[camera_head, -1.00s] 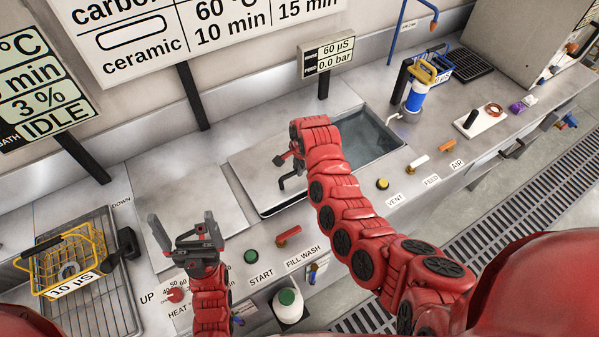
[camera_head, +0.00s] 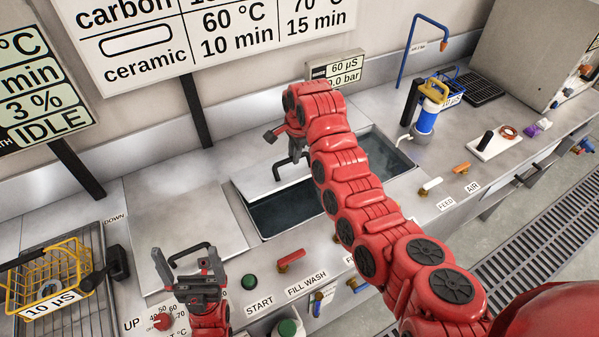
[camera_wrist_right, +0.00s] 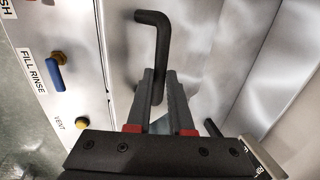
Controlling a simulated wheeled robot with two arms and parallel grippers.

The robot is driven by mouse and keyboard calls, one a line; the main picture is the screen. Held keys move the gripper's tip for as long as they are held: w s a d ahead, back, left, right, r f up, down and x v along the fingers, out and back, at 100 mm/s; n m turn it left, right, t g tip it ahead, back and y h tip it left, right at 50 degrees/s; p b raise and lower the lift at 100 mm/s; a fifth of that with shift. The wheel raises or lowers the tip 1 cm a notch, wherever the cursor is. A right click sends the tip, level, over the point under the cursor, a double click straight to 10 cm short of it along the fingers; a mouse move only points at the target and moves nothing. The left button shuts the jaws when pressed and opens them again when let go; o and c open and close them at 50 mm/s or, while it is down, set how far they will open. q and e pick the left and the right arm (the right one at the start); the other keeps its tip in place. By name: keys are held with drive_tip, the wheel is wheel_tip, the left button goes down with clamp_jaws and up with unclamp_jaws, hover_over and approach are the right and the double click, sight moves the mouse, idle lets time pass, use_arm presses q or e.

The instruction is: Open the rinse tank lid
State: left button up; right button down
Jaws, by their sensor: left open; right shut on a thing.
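The rinse tank lid is a bare steel plate (camera_head: 262,172) with a black bar handle (camera_head: 282,172). It looks tilted up, with the dark tank opening (camera_head: 290,212) showing in front of it and the tank also open to its right (camera_head: 385,150). My right gripper (camera_head: 290,150) is shut on the handle, partly hidden by my red arm. In the right wrist view the black handle (camera_wrist_right: 153,40) runs between the closed fingers (camera_wrist_right: 160,85). My left gripper (camera_head: 185,262) is open and empty, over the front of the counter near the left lid's black handle (camera_head: 192,248).
A closed steel lid (camera_head: 185,215) lies left of the tank. A yellow basket (camera_head: 50,272) sits on a rack at far left. A blue filter cartridge (camera_head: 426,118) and tap (camera_head: 398,70) stand right of the tank. Valves and a green button (camera_head: 249,281) line the front.

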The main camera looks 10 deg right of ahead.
drive_tip(key=shift+w+a+r+b, duration=0.3)
drive_tip(key=shift+w+r, duration=0.1)
drive_tip(key=shift+w, duration=0.1)
drive_tip(key=shift+w+a+r+b, duration=0.25)
drive_tip(key=shift+w+a+r, duration=0.1)
drive_tip(key=shift+w, duration=0.15)
